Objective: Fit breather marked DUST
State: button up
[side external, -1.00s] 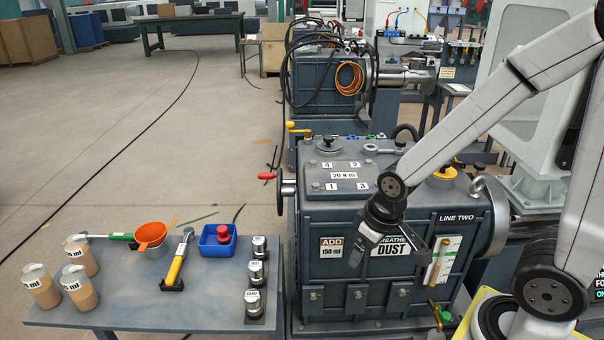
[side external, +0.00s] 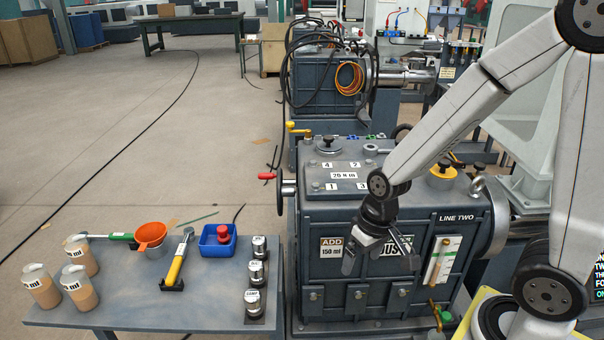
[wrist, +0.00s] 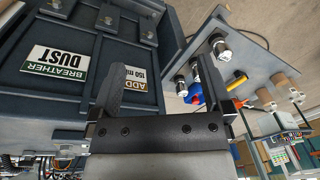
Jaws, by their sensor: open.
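Three small metal breathers with white labels stand in a row at the table's right edge: a far one (side external: 259,246), a middle one (side external: 257,272) and a near one (side external: 253,303). Their labels are too small to read surely. They also show in the wrist view, the nearest-looking at the top (wrist: 220,46). A plate reading BREATHER DUST (wrist: 57,64) is on the gearbox front (side external: 320,287). My gripper (side external: 381,260) is open and empty in front of that plate, partly hiding it in the side view, to the right of the breathers. Its fingers frame the wrist view (wrist: 158,78).
The table (side external: 215,290) also holds several beakers (side external: 80,287), an orange funnel (side external: 150,234), a yellow-handled tool (side external: 175,268) and a blue tray with a red part (side external: 217,240). The gearbox top carries a black cap (side external: 327,145) and a yellow-ringed fitting (side external: 441,174). A red-handled wheel (side external: 268,177) sticks out left.

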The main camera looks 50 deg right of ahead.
jog(key=w+a+f+m+g+y, duration=0.2)
jog(key=a+f+m+y, duration=0.25)
jog(key=m, duration=0.25)
jog(key=m+t+y, duration=0.3)
jog(key=m+t, duration=0.9)
jog(key=m, duration=0.7)
send_near(257, 272)
jog(key=w+f, duration=0.1)
jog(key=w+a+f, duration=0.1)
jog(key=shift+w+f, duration=0.25)
jog(key=shift+w, duration=0.1)
jog(key=shift+w+a+f+m+t, duration=0.2)
jog(key=shift+w+f+m, duration=0.1)
jog(key=shift+w, duration=0.35)
jog(key=shift+w+a+f+m+t, duration=0.2)
jog(key=shift+w+f, duration=0.1)
jog(key=shift+w, duration=0.3)
jog(key=shift+x, duration=2.6)
jog(key=shift+d+f, duration=0.1)
